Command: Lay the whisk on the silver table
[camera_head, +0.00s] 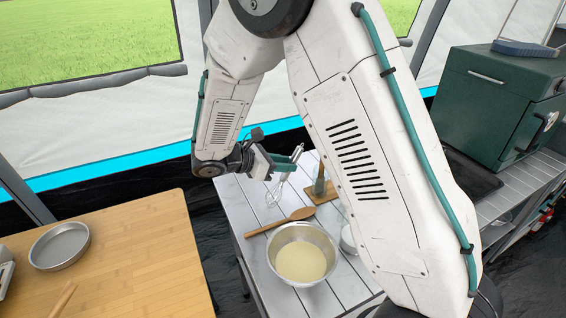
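My gripper (289,162) is at the end of my arm, over the back left part of the silver table (229,196). Its teal fingers appear closed around the upper end of the whisk (275,193). The whisk's thin wire loops hang tilted down and to the left from the fingers, over the slatted tabletop. I cannot tell from this view whether the wires touch the table.
A metal bowl of pale batter (302,263) stands on the silver table, with a wooden spoon (281,221) behind it. A small bottle (319,181) stands on a wooden board (326,193). A wooden table (130,250) with a round pan (60,246) is left. My arm hides the table's right side.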

